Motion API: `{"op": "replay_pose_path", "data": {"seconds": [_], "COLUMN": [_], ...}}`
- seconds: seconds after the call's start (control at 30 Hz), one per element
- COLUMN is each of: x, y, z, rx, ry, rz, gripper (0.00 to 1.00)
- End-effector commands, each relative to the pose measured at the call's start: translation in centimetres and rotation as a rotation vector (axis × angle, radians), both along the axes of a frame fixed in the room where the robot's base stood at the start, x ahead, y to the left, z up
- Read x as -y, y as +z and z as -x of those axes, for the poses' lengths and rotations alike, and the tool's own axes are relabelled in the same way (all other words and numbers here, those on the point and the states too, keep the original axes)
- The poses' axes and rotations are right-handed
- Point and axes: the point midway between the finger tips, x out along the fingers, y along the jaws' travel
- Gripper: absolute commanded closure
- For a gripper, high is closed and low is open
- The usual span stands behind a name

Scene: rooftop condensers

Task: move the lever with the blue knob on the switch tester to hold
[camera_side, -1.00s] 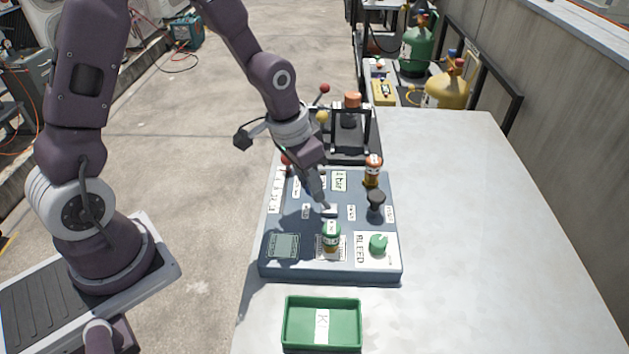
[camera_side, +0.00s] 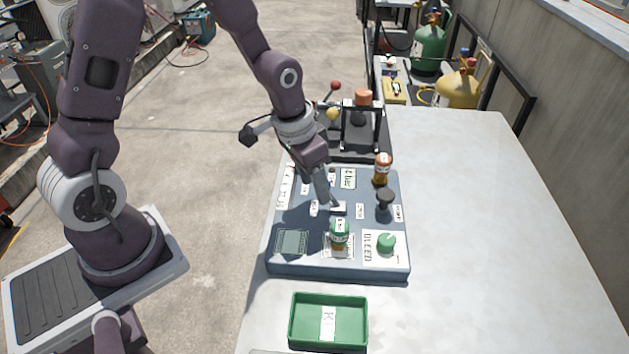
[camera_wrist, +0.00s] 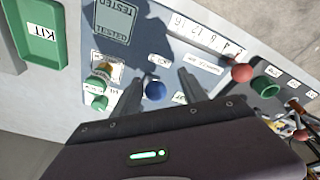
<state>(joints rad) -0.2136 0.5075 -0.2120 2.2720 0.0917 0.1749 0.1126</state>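The switch tester (camera_side: 300,266) is a blue-grey panel on the pale table. In the wrist view, its blue knob (camera_wrist: 155,91) shows between the two fingers of my gripper (camera_wrist: 160,76). The fingers stand apart, one on each side of the knob, with a visible gap to it. I cannot tell how the lever under the knob is set, and the label words beside it are too small to read surely. In the side view my gripper (camera_side: 337,206) is low over the middle of the panel and hides the blue knob.
A green-capped jar (camera_side: 339,236), a green bleed knob (camera_side: 386,242), a black knob (camera_side: 384,196) and an orange-capped jar (camera_side: 382,167) stand on the panel. A red knob (camera_wrist: 242,73) sits by a number scale. A green kit tray (camera_side: 328,345) lies in front. The table's right side is clear.

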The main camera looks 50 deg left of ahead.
Motion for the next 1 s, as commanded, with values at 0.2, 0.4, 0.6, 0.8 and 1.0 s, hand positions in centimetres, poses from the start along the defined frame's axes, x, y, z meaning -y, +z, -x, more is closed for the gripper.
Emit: {"op": "replay_pose_path", "data": {"seconds": [0.2, 0.4, 0.6, 0.8, 1.0], "x": [-0.4, -0.6, -0.6, -0.6, -0.7], "y": [3.2, 6.4, 6.9, 7.9, 15.7], "z": [0.4, 1.3, 1.5, 1.9, 8.6], "rx": [0.007, 0.001, -0.002, 0.012, 0.132], "ry": [0.003, 0.003, 0.000, 0.003, 0.072], "rz": [-0.001, -0.001, 0.000, -0.016, -0.104], "gripper": [0.49, 0.49, 0.49, 0.49, 0.49]}}
